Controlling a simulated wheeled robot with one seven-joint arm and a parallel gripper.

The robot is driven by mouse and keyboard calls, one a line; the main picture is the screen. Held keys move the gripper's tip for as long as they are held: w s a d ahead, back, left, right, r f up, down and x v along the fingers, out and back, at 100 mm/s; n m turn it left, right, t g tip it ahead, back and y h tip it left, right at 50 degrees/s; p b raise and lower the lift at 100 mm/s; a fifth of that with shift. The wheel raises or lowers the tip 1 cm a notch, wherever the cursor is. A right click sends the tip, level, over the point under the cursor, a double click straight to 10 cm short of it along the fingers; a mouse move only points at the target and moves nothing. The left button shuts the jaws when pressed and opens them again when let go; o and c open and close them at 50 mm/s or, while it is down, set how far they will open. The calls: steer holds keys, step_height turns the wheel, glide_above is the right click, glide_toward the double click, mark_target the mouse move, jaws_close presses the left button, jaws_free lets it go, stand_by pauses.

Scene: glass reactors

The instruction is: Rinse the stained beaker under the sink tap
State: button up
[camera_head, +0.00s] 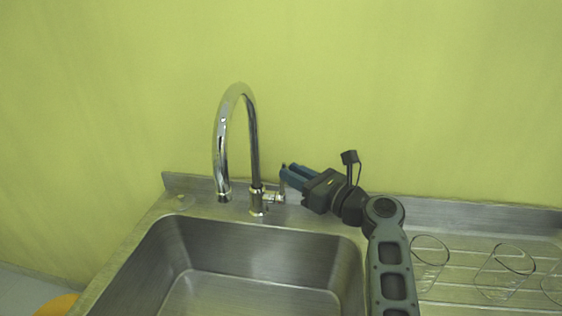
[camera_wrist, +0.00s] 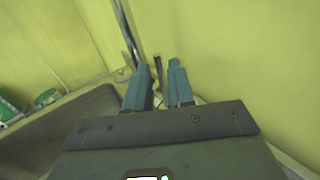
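The chrome tap (camera_head: 254,150) stands behind the sink (camera_head: 190,260), its spout hanging over the basin's back part. No water shows from the spout. A short side valve (camera_head: 273,197) juts right from the tap's base, with a thin upright lever. My gripper (camera_head: 286,174) is at this lever, to the right of the tap. In the wrist view my two blue fingers (camera_wrist: 160,82) are apart, and the thin dark lever (camera_wrist: 158,68) shows in the gap between them. Contact cannot be told. Clear glass beakers (camera_head: 430,262) are on the drainer at right; no stain is discernible.
The ribbed drainboard (camera_head: 455,295) holds further glass vessels (camera_head: 503,270) right of my arm. A yellow-green wall rises close behind the tap. The visible basin is empty. Green-and-white items (camera_wrist: 12,105) lie at the left in the wrist view.

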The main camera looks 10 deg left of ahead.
steer(key=shift+x, duration=2.7)
steer(key=shift+s, duration=0.1)
steer(key=shift+c, duration=0.4)
jaws_close()
